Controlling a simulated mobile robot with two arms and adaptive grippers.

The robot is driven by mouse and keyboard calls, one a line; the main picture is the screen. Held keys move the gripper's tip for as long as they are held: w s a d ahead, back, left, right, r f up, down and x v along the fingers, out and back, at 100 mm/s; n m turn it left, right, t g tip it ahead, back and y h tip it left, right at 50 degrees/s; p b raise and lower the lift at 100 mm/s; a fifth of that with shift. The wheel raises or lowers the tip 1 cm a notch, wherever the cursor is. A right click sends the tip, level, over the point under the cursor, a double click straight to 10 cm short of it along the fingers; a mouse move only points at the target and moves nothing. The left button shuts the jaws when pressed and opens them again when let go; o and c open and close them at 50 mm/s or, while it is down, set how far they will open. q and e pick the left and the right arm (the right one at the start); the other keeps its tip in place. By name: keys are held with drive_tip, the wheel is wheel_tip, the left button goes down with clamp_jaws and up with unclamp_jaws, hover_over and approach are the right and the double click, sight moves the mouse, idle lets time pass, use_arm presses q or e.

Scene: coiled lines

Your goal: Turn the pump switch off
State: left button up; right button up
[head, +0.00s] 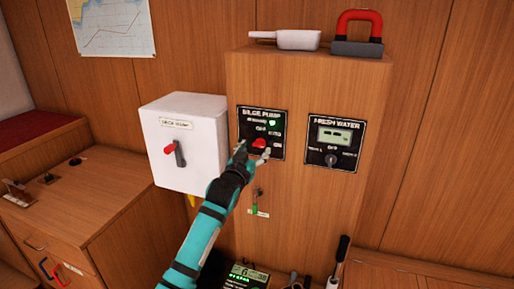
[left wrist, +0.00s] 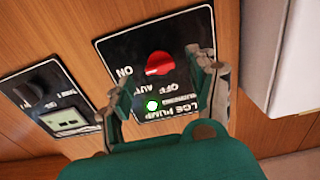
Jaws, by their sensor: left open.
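The black bilge pump panel (head: 247,115) is on the front of the wooden cabinet. Its red rotary switch (head: 259,142) sits below a lit green lamp (head: 273,122). My left gripper (head: 253,151) is open and empty in front of the panel's lower part. In the left wrist view, which is roughly upside down, the red switch (left wrist: 160,63) shows between and beyond the open fingers (left wrist: 164,76), apart from both. The ON, AUTO and OFF labels are beside it. I cannot tell for sure which label it points to. My right gripper is not in view.
A fresh water panel (head: 334,142) with a dark knob is to the right. A white box (head: 185,142) with a red-handled switch stands out on the left. A white scoop (head: 285,39) and a red-handled block (head: 357,47) lie on the cabinet top. A green-tagged key (head: 256,200) hangs below.

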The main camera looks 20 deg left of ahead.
sight(260, 144)
use_arm(q)
drive_tip(key=shift+w+d, duration=0.1)
drive_tip(key=shift+w, duration=1.2)
drive_tip(key=c, duration=1.2)
